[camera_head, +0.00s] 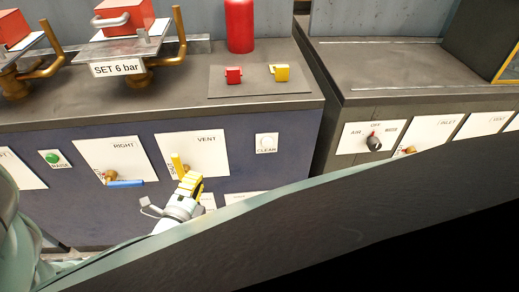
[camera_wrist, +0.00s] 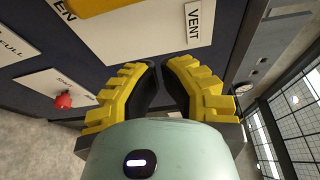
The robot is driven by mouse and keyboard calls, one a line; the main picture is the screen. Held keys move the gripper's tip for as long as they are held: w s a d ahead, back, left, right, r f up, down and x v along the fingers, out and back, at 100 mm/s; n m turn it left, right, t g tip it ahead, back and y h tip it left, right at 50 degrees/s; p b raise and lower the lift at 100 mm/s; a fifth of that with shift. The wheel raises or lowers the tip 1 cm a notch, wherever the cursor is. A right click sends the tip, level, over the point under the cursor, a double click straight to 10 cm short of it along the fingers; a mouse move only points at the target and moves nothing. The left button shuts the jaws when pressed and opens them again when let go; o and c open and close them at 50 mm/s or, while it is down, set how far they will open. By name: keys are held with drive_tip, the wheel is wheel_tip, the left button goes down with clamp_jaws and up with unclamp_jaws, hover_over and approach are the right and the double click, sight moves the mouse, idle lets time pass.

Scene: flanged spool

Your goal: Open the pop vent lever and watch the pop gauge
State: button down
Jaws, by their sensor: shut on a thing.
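The panel labelled VENT (camera_head: 207,150) is on the dark blue front of the bench in the head view, and its label shows in the wrist view (camera_wrist: 194,22). A yellow lever (camera_head: 176,161) stands roughly upright at this panel. My gripper (camera_head: 186,180), with yellow fingers, is at the panel on the lever. In the wrist view my gripper (camera_wrist: 161,80) has its fingertips close together, and what is between them is hidden. I cannot make out a pop gauge in either view.
A RIGHT panel (camera_head: 113,155) with a blue lever (camera_head: 125,183) is just left. A green RAISE button (camera_head: 50,158) and a white CLEAR button (camera_head: 266,142) flank the panels. On the bench top are a red cylinder (camera_head: 240,25) and a SET 6 bar plate (camera_head: 117,69).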

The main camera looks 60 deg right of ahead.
drive_tip(key=shift+v, duration=2.35)
drive_tip(key=shift+f, duration=0.1)
